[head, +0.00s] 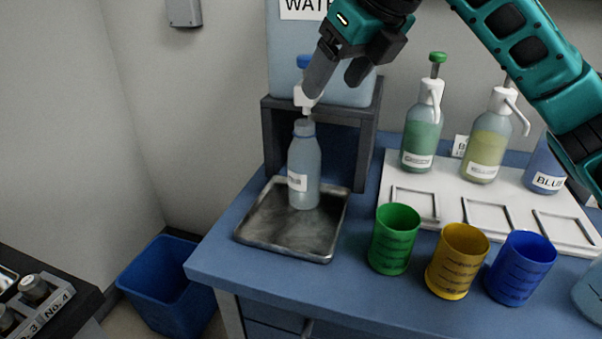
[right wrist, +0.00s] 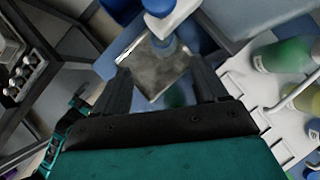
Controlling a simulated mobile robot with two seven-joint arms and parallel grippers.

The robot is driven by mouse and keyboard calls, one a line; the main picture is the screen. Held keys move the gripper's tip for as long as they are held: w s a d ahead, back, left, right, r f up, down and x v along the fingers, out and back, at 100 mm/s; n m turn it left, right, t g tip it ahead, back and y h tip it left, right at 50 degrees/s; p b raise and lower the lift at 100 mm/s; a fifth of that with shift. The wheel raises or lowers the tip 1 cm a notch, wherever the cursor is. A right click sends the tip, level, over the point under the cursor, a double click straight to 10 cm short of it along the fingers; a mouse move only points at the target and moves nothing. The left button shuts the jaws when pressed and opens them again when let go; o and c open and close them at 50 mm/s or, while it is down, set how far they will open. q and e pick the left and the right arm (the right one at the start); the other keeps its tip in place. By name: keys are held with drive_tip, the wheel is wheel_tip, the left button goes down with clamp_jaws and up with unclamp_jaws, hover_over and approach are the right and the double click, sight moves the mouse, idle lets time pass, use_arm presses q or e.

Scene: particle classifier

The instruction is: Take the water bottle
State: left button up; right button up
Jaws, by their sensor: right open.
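The water bottle (head: 305,167), pale blue and clear with a white label, stands upright on a metal tray (head: 268,244). Its open neck is under the white tap (head: 305,98) of the water tank (head: 285,60). My right gripper (head: 334,84) is open and empty, above the bottle and close to the tap, in front of the tank. In the head view one finger overlaps the tap; I cannot tell if they touch. In the right wrist view, the tap (right wrist: 172,18) and tray (right wrist: 150,82) lie beyond the two spread fingers (right wrist: 160,86). My left gripper is not in view.
Green (head: 394,240), yellow (head: 457,260) and blue (head: 519,268) cups stand right of the tray. Pump bottles stand on a white board (head: 398,172) behind them. A dark stand (head: 364,150) surrounds the bottle's back. A blue bin (head: 166,287) is on the floor.

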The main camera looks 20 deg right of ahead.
drive_tip(key=b, duration=0.1)
approach(306, 131)
drive_tip(key=x, duration=0.2)
drive_tip(key=b+x, duration=0.1)
drive_tip(key=x, duration=0.4)
drive_tip(key=shift+w+f, duration=0.1)
drive_tip(key=shift+f, duration=0.3)
drive_tip(key=shift+w+a+f, duration=0.15)
drive_tip(key=shift+f, duration=0.1)
drive_tip(key=shift+c, duration=0.4)
drive_tip(key=shift+c, duration=0.9)
drive_tip(key=shift+r, duration=0.1)
clamp_jaws()
